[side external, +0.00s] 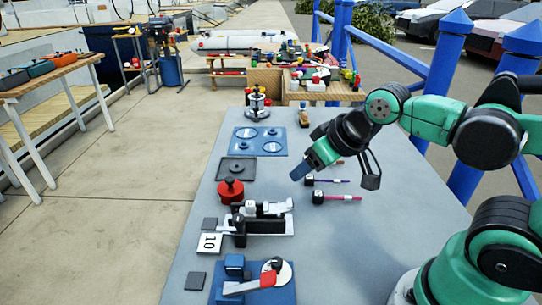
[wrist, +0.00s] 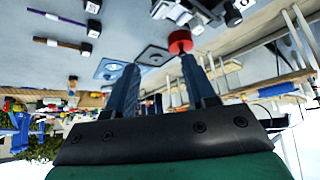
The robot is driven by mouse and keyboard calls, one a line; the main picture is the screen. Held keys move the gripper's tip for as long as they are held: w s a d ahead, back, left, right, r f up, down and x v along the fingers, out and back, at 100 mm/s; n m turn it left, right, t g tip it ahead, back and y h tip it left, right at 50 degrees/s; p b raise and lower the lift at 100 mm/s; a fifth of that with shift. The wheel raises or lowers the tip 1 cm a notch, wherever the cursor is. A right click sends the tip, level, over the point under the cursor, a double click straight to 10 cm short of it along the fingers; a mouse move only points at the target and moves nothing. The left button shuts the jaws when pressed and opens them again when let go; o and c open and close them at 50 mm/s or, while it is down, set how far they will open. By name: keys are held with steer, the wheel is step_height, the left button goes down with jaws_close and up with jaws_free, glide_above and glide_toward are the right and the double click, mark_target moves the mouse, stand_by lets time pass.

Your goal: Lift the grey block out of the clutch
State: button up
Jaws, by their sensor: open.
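The clutch seems to be the black and white mechanism (side external: 258,222) on the grey table, left of my gripper in the side view. Pale grey-white parts sit in it, and I cannot tell which one is the grey block. It also shows, partly cut off, at the top of the wrist view (wrist: 178,12). My gripper (side external: 299,173) is above the table, beyond the clutch and to its right, apart from it. In the wrist view its two dark blue fingers (wrist: 158,66) are spread with nothing between them.
A red round knob (side external: 231,190) stands just beyond the clutch. A blue base with a red lever (side external: 262,283) is in front. The table (side external: 345,255) is clear at front right.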

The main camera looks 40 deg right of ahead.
steer(key=shift+o, duration=0.8)
steer(key=n+g+y, duration=0.3)
steer(key=n+g, duration=0.1)
steer(key=n, duration=0.4)
glide_above(248, 203)
steer(key=s+d, duration=0.2)
step_height(248, 203, down, 4)
steer(key=shift+s+d+r, duration=0.15)
steer(key=shift+r, duration=0.1)
steer(key=shift+f+n, duration=0.2)
steer(key=shift+n, duration=0.1)
steer(key=shift+w+a+f, duration=0.35)
steer(key=shift+f, duration=0.15)
steer(key=shift+x, duration=2.45)
